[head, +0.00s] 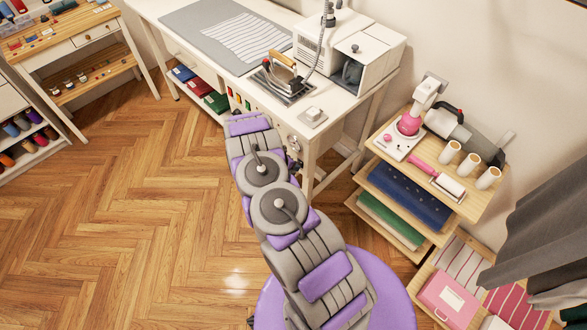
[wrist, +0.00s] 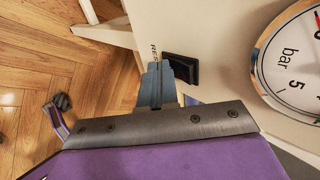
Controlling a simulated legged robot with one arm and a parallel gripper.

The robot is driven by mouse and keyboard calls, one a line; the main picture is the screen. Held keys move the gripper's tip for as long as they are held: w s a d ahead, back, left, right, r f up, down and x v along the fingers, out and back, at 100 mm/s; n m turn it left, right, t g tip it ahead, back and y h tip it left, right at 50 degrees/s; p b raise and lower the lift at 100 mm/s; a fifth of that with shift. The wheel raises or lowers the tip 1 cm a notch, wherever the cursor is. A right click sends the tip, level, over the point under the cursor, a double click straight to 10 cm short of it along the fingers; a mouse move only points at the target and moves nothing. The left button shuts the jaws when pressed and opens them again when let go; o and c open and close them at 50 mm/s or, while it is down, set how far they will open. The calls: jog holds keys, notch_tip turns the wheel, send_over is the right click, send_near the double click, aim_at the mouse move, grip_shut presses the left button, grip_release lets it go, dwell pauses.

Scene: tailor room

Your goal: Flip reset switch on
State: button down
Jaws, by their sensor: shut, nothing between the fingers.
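The reset switch (wrist: 182,70) is a small black rocker on the cream front panel (wrist: 215,30) in the wrist view. Part of a label reading "RES" (wrist: 154,56) runs beside it; the rest is hidden by my gripper. My gripper (wrist: 162,75) is shut and empty, its blue-grey fingers beside the switch and overlapping its edge in the picture. I cannot tell whether they touch it, nor which way the rocker is tilted. In the head view my arm reaches to the front of the white ironing table (head: 145,12); the switch and fingers cannot be made out there.
A round pressure gauge marked "bar" (wrist: 290,60) sits right of the switch. An iron (head: 284,72) and a white steam unit (head: 330,45) stand on the table. A wooden shelf cart (head: 470,207) is to the right. The wooden floor (head: 140,220) at left is clear.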

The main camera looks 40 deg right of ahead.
jog(key=shift+r, duration=0.2)
jog(key=shift+r, duration=0.75)
jog(key=shift+a+f, duration=0.1)
jog(key=shift+f, duration=0.05)
